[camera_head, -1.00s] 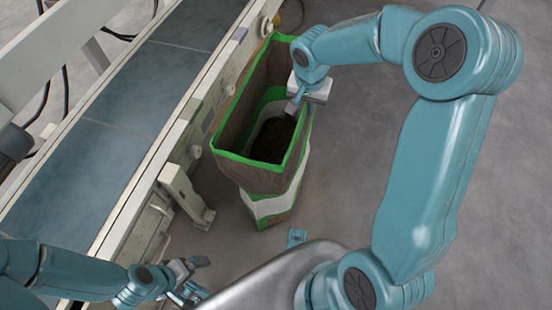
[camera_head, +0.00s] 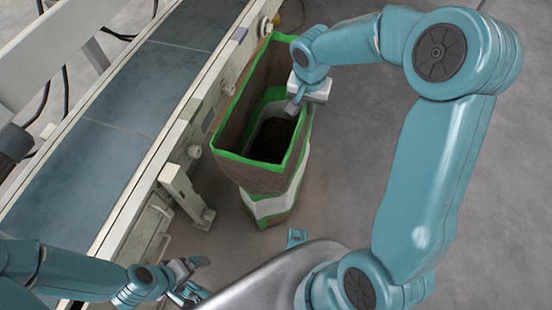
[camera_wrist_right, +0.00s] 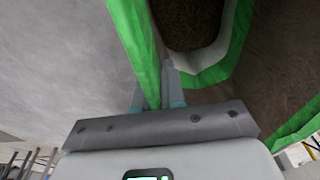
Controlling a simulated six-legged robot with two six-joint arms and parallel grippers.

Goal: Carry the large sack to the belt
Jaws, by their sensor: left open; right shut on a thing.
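The large sack (camera_head: 255,178) is brown with a green rim and a white-and-green lower part. It stands upright beside the conveyor, its top open and dark contents inside. My right gripper (camera_head: 297,102) is shut on the rim at the sack's right side. In the right wrist view, the green rim of the sack (camera_wrist_right: 135,42) runs between the fingers of my right gripper (camera_wrist_right: 154,92). The belt (camera_head: 115,115) is blue-grey and lies left of the sack. My left gripper (camera_head: 201,276) is open and empty at the lower left, apart from the sack.
The conveyor's pale side rail (camera_head: 190,105) and a short bracket (camera_head: 185,192) stand between the belt and the sack. A small teal object (camera_head: 297,237) shows near the bottom middle. The grey floor (camera_head: 340,170) right of the sack is clear.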

